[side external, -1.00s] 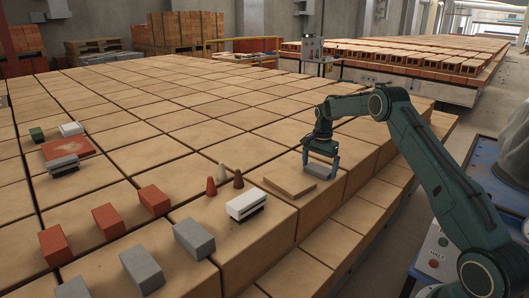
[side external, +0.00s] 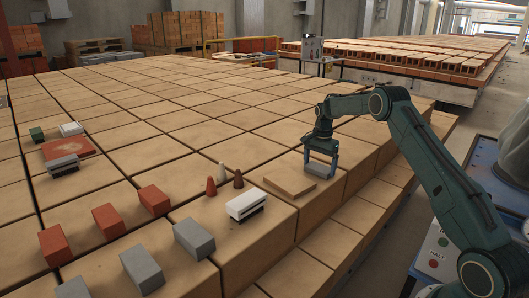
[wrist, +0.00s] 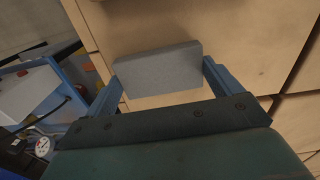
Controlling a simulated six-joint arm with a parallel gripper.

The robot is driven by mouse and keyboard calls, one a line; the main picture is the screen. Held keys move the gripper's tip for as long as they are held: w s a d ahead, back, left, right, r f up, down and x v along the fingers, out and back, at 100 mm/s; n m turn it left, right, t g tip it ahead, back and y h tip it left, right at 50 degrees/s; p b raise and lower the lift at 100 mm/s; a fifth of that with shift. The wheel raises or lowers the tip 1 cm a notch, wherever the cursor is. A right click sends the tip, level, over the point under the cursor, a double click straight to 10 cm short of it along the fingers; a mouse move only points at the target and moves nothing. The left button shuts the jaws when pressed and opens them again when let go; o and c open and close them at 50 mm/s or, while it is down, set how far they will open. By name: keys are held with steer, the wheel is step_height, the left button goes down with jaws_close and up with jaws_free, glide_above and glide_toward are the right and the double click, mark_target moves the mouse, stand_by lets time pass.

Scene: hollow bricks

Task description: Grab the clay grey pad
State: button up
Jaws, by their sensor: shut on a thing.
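The clay grey pad (side external: 319,169) is a flat grey block between the two blue fingers of my gripper (side external: 320,165), at the right part of the brick surface. In the wrist view the pad (wrist: 160,70) spans the gap between the fingers of my gripper (wrist: 163,76). My gripper is shut on it. The side view shows the pad just beside a tan flat board; whether it is clear of the surface underneath is hard to tell.
The tan board (side external: 289,187) lies just left of my gripper. A white and black block (side external: 246,206) and small cones (side external: 211,187) stand further left. Red blocks (side external: 154,200) and grey blocks (side external: 194,239) are at the front left. The surface behind my gripper is clear.

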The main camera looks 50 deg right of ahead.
mark_target(319, 167)
step_height(319, 167, up, 20)
steer(key=shift+f, duration=0.25)
stand_by(0.4)
stand_by(0.6)
